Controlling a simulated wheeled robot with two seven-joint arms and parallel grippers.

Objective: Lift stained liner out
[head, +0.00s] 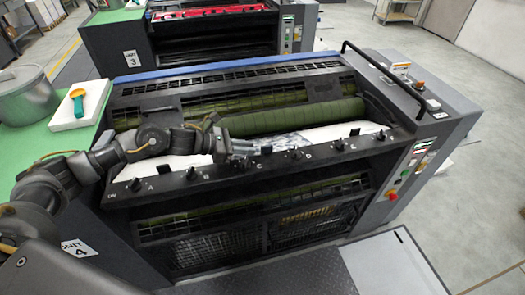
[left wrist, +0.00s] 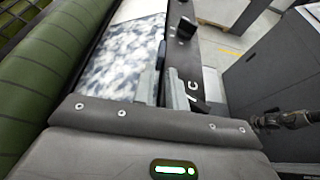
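The stained liner (head: 283,143) is a white sheet mottled blue-grey. It lies in the trough between the green roller and the lettered black front rail, and it also fills the upper middle of the left wrist view (left wrist: 122,55). My left gripper (head: 240,147) is down at the rail near the letter C, at the liner's front edge. In the left wrist view its two grey fingers (left wrist: 163,88) stand apart with a narrow gap. One finger is over the liner's edge, the other by the rail. I see no liner clearly held between them.
The green roller (head: 292,118) lies just behind the liner. Black knobs stand along the front rail (head: 330,160). A black handrail (head: 385,75) rises at the right. A metal pot (head: 25,95) and a white block with a teal-and-orange tool (head: 78,105) stand on the left green top.

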